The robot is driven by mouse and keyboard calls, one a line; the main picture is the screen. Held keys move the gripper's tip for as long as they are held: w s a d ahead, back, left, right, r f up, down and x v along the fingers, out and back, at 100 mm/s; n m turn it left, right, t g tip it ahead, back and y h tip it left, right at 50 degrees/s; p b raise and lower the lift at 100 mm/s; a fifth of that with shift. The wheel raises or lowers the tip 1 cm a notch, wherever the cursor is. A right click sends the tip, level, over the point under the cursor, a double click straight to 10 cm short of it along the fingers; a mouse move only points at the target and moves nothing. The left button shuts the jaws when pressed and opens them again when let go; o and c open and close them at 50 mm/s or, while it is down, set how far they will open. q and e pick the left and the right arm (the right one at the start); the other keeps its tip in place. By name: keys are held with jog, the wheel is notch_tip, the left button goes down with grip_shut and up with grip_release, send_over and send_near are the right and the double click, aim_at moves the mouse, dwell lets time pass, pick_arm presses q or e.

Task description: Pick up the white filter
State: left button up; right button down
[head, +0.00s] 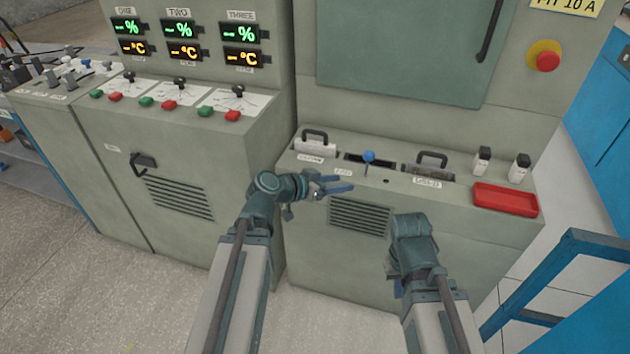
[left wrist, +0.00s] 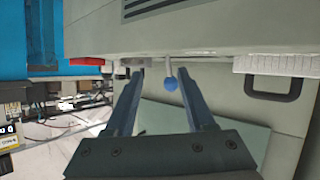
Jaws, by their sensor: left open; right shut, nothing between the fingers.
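The white filter (head: 316,147) sits in the left slot on top of the low grey cabinet, with a dark loop handle (head: 315,134) standing up from it. In the left wrist view the white filter (left wrist: 275,64) is at the upper right, its handle (left wrist: 275,88) to the right of my fingers. My left gripper (head: 343,184) is open and empty in front of the cabinet, below and right of the filter, apart from it. My right gripper (head: 397,288) is shut and empty, low before the cabinet front and mostly hidden behind its own arm.
A blue-knobbed lever (head: 369,157) stands right of the filter; it also shows between my fingers in the left wrist view (left wrist: 171,83). A dark filter with a handle (head: 430,170), two small bottles (head: 483,160) and a red tray (head: 505,200) are further right.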

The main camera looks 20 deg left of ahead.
pick_arm(q)
jog(key=w+a+f+n+t+y+b, duration=0.15)
jog(key=a+t+b, duration=0.25)
jog(key=a, duration=0.5)
jog(key=n+t+y+b, duration=0.2)
jog(key=t+y+b, duration=0.1)
jog(key=b, duration=0.1)
send_near(303, 139)
jog(key=x, duration=0.4)
jog(key=shift+d+f, duration=0.25)
jog(key=shift+f, duration=0.15)
pick_arm(e)
notch_tip(303, 139, down, 10)
pick_arm(q)
jog(key=shift+w+r, duration=0.15)
jog(key=shift+w, duration=0.15)
jog(key=x, duration=0.2)
jog(key=p+x, duration=0.1)
jog(key=x, duration=0.1)
jog(key=shift+w+a+r, duration=0.15)
jog(key=shift+w+r, duration=0.1)
jog(key=shift+w, duration=0.15)
jog(key=shift+s, duration=0.1)
grip_shut()
pick_arm(e)
jog(key=shift+r, duration=0.3)
